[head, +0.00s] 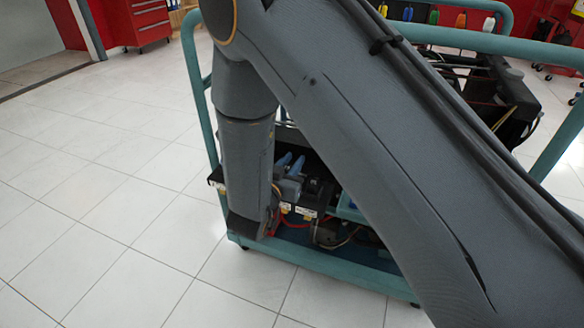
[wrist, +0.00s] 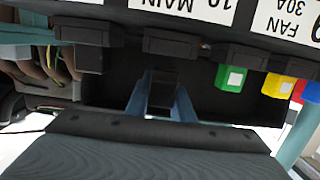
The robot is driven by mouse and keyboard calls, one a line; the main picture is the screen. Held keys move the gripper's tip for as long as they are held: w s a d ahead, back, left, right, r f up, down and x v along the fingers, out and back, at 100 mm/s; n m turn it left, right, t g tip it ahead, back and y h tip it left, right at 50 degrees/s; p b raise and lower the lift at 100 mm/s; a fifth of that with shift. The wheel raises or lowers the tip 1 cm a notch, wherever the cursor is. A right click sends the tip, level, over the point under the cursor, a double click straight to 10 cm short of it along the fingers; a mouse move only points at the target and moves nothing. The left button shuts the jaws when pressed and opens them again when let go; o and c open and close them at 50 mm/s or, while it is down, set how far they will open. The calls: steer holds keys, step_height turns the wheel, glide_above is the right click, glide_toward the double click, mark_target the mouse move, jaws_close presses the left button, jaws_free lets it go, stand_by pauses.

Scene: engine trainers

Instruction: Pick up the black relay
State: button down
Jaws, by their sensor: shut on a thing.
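In the wrist view the two blue-grey fingers of my gripper (wrist: 162,106) are closed on the sides of a dark block, the black relay (wrist: 162,90). The relay is below the black holder under the "MAIN" label (wrist: 175,15). I cannot tell whether the relay touches that holder. In the head view my gripper (head: 291,163) shows as light blue fingers beside the black unit on the cart. My arm hides much of that area, and I cannot make out the relay there.
Green (wrist: 231,77), yellow (wrist: 277,86) and red pieces sit to the right of the relay. Another black block (wrist: 89,60) and brown wires (wrist: 50,62) are at the left. The teal cart (head: 330,262) carries the engine parts. Tiled floor (head: 100,210) is clear at the left.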

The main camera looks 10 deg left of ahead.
steer(key=f+p+v, duration=0.1)
steer(key=f+v, duration=0.1)
steer(key=v, duration=1.6)
steer(key=shift+p, duration=0.35)
steer(key=shift+r, duration=0.15)
